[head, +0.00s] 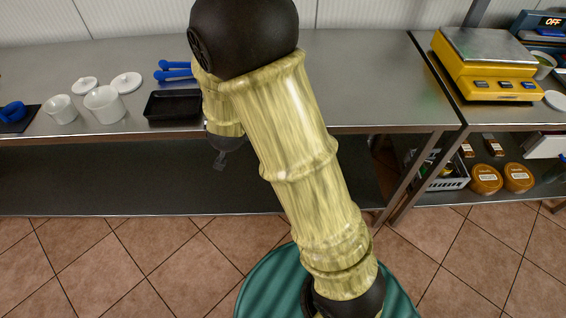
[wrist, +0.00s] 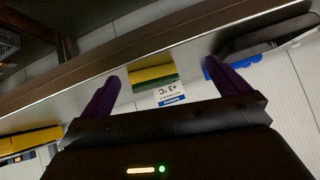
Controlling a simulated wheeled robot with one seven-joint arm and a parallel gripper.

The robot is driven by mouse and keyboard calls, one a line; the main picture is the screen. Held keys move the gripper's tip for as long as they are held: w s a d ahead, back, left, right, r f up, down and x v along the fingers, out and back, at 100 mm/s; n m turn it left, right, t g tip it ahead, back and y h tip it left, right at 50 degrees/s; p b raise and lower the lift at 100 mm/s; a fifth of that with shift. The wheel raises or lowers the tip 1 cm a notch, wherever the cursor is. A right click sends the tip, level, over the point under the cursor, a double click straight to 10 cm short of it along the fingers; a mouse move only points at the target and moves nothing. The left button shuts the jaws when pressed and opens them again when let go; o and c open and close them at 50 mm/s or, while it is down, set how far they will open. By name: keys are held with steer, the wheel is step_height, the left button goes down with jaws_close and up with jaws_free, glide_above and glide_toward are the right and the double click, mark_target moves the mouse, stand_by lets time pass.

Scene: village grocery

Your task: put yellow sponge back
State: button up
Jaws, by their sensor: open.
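A yellow sponge with a green side (wrist: 153,74) shows in the wrist view, beyond and between my fingertips. A small white and blue label reading "+3 °C" (wrist: 170,95) is beside it. My gripper (wrist: 162,71) is open with its two purple fingers spread and nothing between them. The sponge looks apart from both fingers, but the exact distance cannot be told. In the head view I cannot make out the sponge, and my arm covers part of the counter.
In the head view, a black tray (head: 172,106), blue-handled tools (head: 174,72) and white cups (head: 104,104) stand on the steel counter (head: 370,85). A yellow scale (head: 484,62) stands on the right counter. In the wrist view, a blue item (wrist: 240,62) is close to the right finger.

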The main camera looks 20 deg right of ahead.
steer(key=s+d+r+n+g+y, duration=0.1)
steer(key=s+d+n+g, duration=0.1)
steer(key=s, duration=0.7)
steer(key=s+d+r+n+g+y, duration=0.1)
steer(key=s+d+g, duration=0.3)
steer(key=s, duration=0.6)
steer(key=shift+s+d+r+n+g, duration=0.2)
steer(key=shift+d+r+n+g, duration=0.1)
steer(key=shift+d+r+n, duration=0.45)
steer(key=shift+r, duration=0.1)
steer(key=w+p+v, duration=0.2)
steer(key=p+v, duration=0.8)
steer(key=p, duration=0.1)
steer(key=shift+w+r, duration=0.15)
steer(key=shift+r, duration=0.55)
